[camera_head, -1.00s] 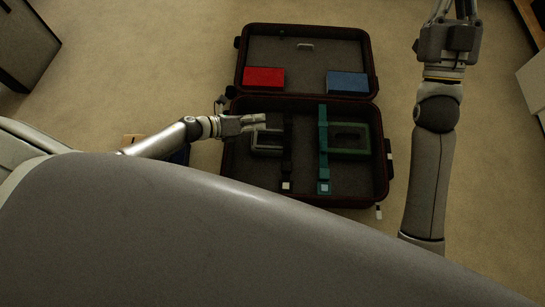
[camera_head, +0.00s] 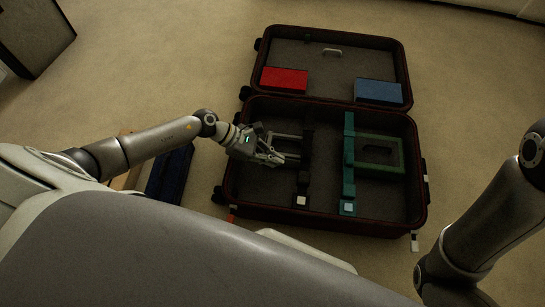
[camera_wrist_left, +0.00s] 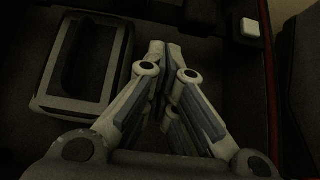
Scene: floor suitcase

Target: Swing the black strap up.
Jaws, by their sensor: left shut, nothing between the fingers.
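The black strap (camera_head: 304,180) lies in the left half of the open suitcase's lower shell (camera_head: 270,206), with a white square end (camera_head: 301,201) toward me. Its far part is hard to make out against the dark lining. My left gripper (camera_head: 280,160) is just left of the strap, over the near part of a grey frame-shaped item (camera_head: 290,138). In the left wrist view my left gripper's fingers (camera_wrist_left: 166,48) are together and empty. There the grey item (camera_wrist_left: 82,62) is to the left and the white strap end (camera_wrist_left: 250,27) at the upper right, apart from the fingers.
A green strap (camera_head: 349,160) and green frame-shaped item (camera_head: 396,149) lie in the right half. The lid holds a red block (camera_head: 284,79) and a blue block (camera_head: 378,91). Dark blue items (camera_head: 171,172) lie on the carpet left of the suitcase. My right arm is at lower right.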

